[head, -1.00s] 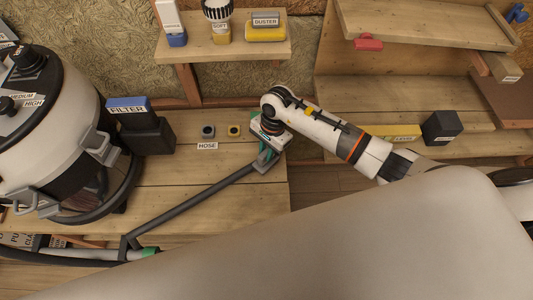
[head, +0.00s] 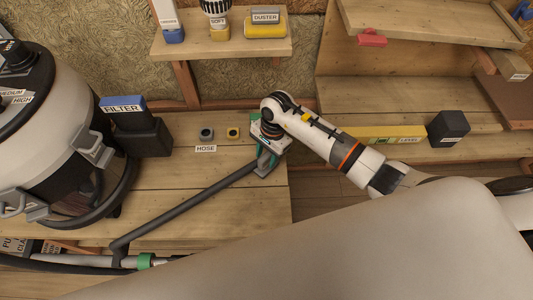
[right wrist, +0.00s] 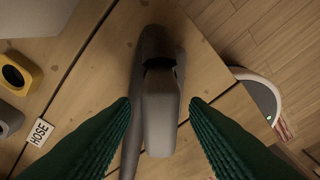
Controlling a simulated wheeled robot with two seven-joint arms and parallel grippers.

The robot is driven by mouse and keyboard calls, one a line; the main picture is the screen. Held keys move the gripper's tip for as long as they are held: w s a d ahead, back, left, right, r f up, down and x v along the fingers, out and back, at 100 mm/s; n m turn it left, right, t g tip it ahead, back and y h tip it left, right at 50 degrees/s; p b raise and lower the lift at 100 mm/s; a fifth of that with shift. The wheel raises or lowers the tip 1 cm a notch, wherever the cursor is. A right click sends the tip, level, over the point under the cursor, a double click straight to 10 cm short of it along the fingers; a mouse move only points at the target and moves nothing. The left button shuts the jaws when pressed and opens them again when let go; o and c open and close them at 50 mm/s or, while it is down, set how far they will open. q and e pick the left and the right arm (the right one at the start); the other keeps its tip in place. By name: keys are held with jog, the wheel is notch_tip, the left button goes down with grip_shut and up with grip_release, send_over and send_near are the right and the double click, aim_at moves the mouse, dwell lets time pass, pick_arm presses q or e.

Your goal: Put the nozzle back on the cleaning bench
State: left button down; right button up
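A dark grey hose-like tube (head: 190,210) runs across the wooden cleaning bench (head: 230,221). Its upper end, a grey nozzle-like piece, lies under my right gripper (head: 266,160). In the right wrist view this grey piece (right wrist: 160,110) lies between the green-padded fingers of my right gripper (right wrist: 160,108). The fingers are apart, with a gap showing on both sides of it. I cannot tell how far above the bench the piece is. My left gripper is not in view.
A vacuum (head: 40,130) and a filter box (head: 125,125) stand on the left. The bench's right edge is close to my right gripper.

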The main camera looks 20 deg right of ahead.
jog(key=shift+r, duration=0.3)
jog(key=v, duration=0.7)
jog(key=shift+r, duration=0.1)
dwell(1.3)
